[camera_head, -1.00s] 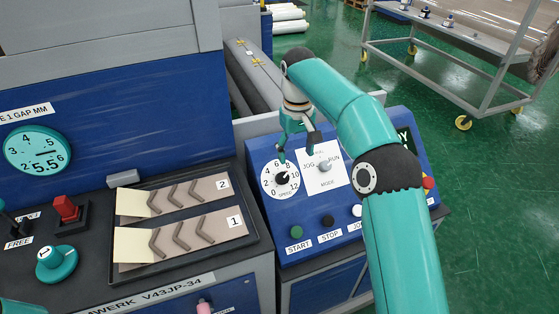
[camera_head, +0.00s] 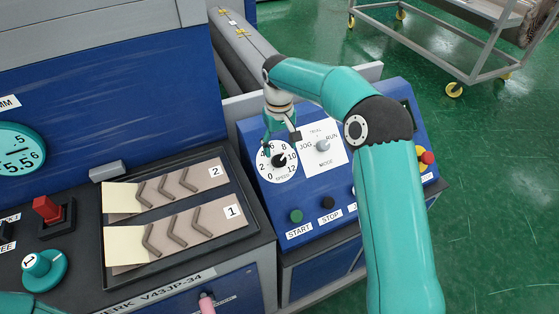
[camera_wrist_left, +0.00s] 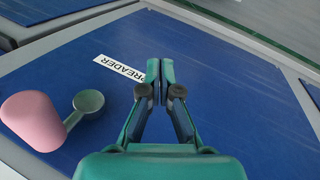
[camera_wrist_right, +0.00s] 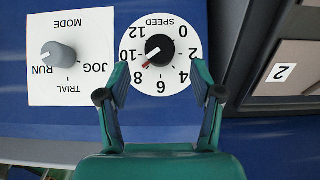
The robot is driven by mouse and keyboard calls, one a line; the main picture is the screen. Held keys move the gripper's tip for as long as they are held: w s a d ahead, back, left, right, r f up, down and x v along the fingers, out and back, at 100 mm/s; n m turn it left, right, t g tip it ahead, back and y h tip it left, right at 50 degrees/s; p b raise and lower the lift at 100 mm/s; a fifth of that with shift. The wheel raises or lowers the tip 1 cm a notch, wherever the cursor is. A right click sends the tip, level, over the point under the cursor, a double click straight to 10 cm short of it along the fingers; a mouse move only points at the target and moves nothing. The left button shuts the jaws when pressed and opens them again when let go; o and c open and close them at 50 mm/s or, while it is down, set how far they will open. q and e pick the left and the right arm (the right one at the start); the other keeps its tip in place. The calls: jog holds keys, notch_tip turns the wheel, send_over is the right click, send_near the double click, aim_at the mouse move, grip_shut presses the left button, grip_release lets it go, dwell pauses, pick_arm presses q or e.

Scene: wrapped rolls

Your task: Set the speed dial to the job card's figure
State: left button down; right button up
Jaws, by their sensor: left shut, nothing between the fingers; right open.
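The speed dial (camera_head: 278,160) is a black knob on a white disc numbered 0 to 12, on the blue sloped panel. In the right wrist view the dial's black knob (camera_wrist_right: 159,49) has a red pointer at about 8, on the side towards 10. My right gripper (camera_head: 280,145) is open over the dial. In its wrist view, the fingers (camera_wrist_right: 159,72) stand apart with the disc between and beyond them; I see no contact with the knob. My left gripper (camera_wrist_left: 160,66) is shut and empty above a blue panel. I cannot identify a job card.
The grey mode knob (camera_head: 322,146) sits close beside the dial. START (camera_head: 296,216) and STOP (camera_head: 327,202) buttons lie below. A tray (camera_head: 262,222) with numbered boards is left of the panel. A pink-ended handle (camera_wrist_left: 30,120) stands near my left gripper.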

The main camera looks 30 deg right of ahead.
aim_at(280, 160)
notch_tip(280, 160, down, 7)
jog(key=shift+s+r+p, duration=0.1)
jog(key=shift+p, duration=0.25)
jog(key=c, duration=1.2)
jog(key=shift+o, duration=0.2)
jog(key=n+h+b, duration=0.1)
jog(key=n+b, duration=0.1)
jog(key=n+h+b, duration=0.2)
jog(key=shift+f+t, duration=0.2)
jog(key=shift+t, duration=0.1)
jog(key=n+h+b, duration=0.2)
jog(key=n+b, duration=0.1)
jog(key=shift+t, duration=0.4)
jog(key=shift+d+r+n+t+h+b, duration=0.15)
jog(key=shift+n+t+h+b, duration=0.25)
jog(key=shift+n+h+b, duration=0.6)
jog(key=shift+r+y, duration=0.1)
jog(key=shift+y, duration=0.2)
